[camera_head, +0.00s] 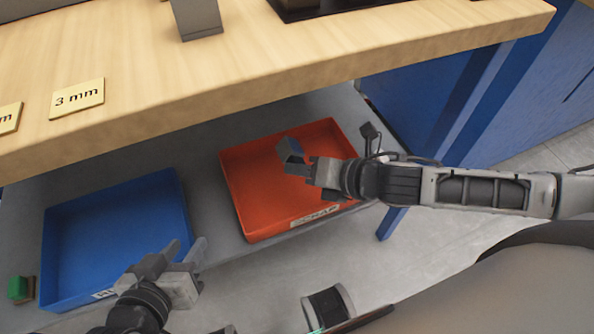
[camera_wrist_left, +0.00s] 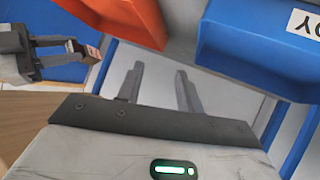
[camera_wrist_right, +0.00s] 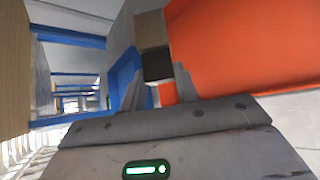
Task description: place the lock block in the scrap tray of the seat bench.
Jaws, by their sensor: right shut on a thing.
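The lock block (camera_head: 289,148) is a small block with a dark part and a tan-grey part. My right gripper (camera_head: 302,165) is shut on it and holds it over the orange-red scrap tray (camera_head: 243,205), which has a label on its front edge. In the right wrist view the block (camera_wrist_right: 154,32) sticks out beyond the fingertips, with the tray (camera_wrist_right: 240,50) beside it. How high it is above the tray floor is hard to tell. My left gripper (camera_head: 192,257) is open and empty near the blue tray; its spread fingers also show in the left wrist view (camera_wrist_left: 158,85).
A blue tray (camera_head: 115,230) stands left of the scrap tray on the grey shelf (camera_head: 215,225). A small green block (camera_head: 17,288) lies at far left. The wooden bench top (camera_head: 230,70) overhangs the shelf, bearing a "3 mm" card (camera_head: 77,98). Blue bench legs (camera_head: 392,222) stand at right.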

